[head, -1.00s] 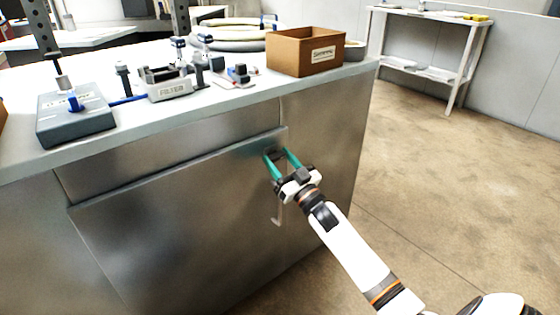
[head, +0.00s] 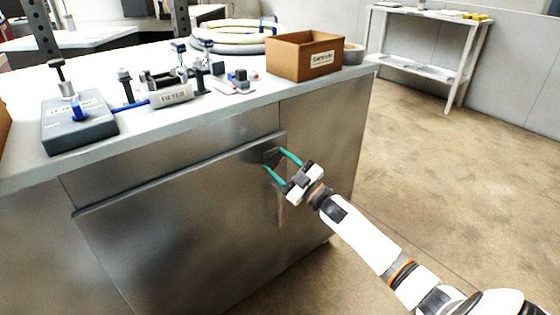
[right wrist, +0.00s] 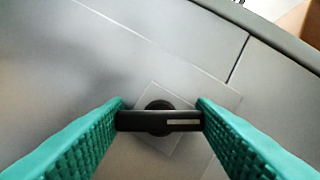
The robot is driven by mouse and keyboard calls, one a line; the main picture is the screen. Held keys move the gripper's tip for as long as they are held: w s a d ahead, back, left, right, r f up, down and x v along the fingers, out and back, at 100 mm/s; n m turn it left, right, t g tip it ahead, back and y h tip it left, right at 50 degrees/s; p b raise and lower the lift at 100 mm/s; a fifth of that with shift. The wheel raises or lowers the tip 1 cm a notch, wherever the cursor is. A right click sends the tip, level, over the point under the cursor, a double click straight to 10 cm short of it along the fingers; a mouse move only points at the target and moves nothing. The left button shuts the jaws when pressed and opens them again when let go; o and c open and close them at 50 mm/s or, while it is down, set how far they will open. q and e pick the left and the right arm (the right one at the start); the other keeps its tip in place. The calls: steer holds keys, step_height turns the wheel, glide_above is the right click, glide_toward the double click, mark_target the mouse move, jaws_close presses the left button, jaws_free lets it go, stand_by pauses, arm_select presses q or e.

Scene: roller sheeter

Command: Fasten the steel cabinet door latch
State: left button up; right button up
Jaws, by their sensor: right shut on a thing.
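The black latch (head: 272,156) is near the door's upper right corner. In the right wrist view the latch handle (right wrist: 158,121) is a short black bar with a pale stripe, on a round hub over a square plate. My right gripper (head: 275,160) has its green fingers on both ends of the bar. The bar lies slanted relative to the plate's edges. Whether the latch is engaged cannot be told. My left gripper is not in view.
On the counter (head: 215,115) above stand a cardboard box (head: 304,54), a grey device (head: 79,122), several small fittings and a coiled hose (head: 235,35). A white shelf table (head: 425,50) stands at the back right. The floor (head: 450,180) to the right is clear.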

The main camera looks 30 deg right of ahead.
steer(key=n, duration=0.2)
steer(key=n+g+y+p, duration=0.1)
steer(key=n, duration=0.2)
steer(key=shift+d+r+g+p, duration=0.1)
steer(key=shift+r+g+p, duration=0.1)
steer(key=shift+g+p, duration=0.1)
steer(key=n+g+p, duration=0.1)
steer(key=n, duration=0.1)
steer(key=n+g+y+p, duration=0.1)
steer(key=n, duration=0.2)
steer(key=n+g+p, duration=0.1)
steer(key=n+p, duration=0.1)
steer(key=shift+n, duration=0.4)
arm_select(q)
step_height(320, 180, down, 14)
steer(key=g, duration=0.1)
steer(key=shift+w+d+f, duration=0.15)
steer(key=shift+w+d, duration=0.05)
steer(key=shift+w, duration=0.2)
arm_select(e)
steer(key=shift+f+n, duration=0.1)
steer(key=shift+n, duration=0.3)
steer(key=o, duration=1)
